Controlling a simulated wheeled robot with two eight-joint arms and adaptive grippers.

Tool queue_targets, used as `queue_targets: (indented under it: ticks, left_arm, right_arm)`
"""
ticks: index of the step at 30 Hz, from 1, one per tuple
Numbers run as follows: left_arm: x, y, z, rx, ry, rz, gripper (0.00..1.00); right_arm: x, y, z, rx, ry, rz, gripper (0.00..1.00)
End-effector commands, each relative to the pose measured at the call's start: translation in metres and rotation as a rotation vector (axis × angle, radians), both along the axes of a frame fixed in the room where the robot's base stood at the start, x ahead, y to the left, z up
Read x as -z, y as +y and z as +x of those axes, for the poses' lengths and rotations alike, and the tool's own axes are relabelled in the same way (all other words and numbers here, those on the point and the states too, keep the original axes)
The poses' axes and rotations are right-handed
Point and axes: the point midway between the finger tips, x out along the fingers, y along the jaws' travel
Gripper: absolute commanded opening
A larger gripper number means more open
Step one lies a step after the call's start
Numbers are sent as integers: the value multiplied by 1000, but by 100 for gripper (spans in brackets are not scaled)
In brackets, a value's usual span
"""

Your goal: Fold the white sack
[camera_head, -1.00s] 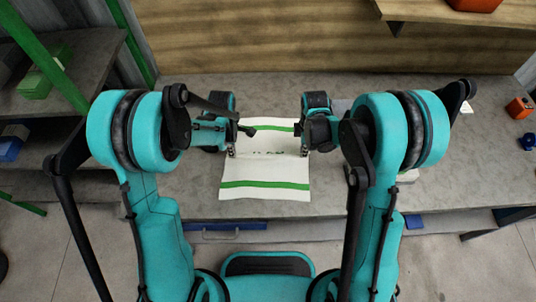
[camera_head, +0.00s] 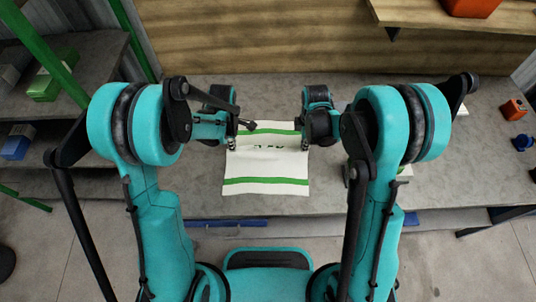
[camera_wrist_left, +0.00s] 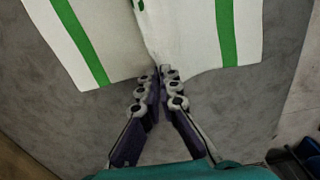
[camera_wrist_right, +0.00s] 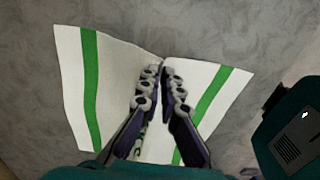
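The white sack (camera_head: 267,166) lies on the grey bench in the head view, with a green stripe across its far part and another across its near part. Dark print shows between them. My left gripper (camera_head: 231,143) is at the sack's left edge and my right gripper (camera_head: 305,145) at its right edge. In the left wrist view the fingertips (camera_wrist_left: 159,72) are closed together on the sack's edge, where the cloth (camera_wrist_left: 185,40) is creased. In the right wrist view the fingertips (camera_wrist_right: 161,72) are likewise closed at a pinched, creased edge of the sack (camera_wrist_right: 120,75).
A wooden board (camera_head: 290,45) stands behind. A shelf unit with a green box (camera_head: 50,85) is at the left.

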Motion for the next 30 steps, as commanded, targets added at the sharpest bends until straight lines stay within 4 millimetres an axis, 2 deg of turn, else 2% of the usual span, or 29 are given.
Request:
queue_targets:
  ticks: [8, 30]
  left_arm:
    - [-37, 0, 0, 0, 0, 0, 0]
    - [-161, -1, 0, 0, 0, 0, 0]
  right_arm:
    - [-37, 0, 0, 0, 0, -1, 0]
    - [-161, 1, 0, 0, 0, -1, 0]
